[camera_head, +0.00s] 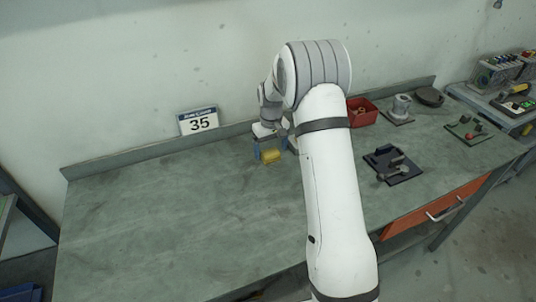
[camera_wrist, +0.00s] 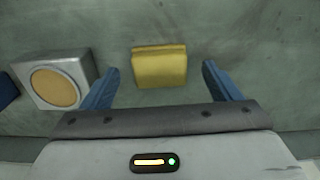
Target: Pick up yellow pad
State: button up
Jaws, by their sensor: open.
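The yellow pad (camera_wrist: 160,66) is a small block lying on the green-grey bench top. In the wrist view it sits between and just beyond the two blue fingers of my gripper (camera_wrist: 162,85), with a gap on each side. My gripper is open and empty. In the head view the yellow pad (camera_head: 271,156) shows beside my gripper (camera_head: 268,150), near the back of the bench. One finger is partly hidden there by my arm.
In the wrist view a grey block with a round tan face (camera_wrist: 56,82) stands left of the left finger. In the head view a red bin (camera_head: 362,112) and dark fixtures (camera_head: 392,165) stand to the right. The bench's left side is clear.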

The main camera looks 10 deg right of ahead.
jog(key=shift+f, duration=1.15)
jog(key=c, duration=1.1)
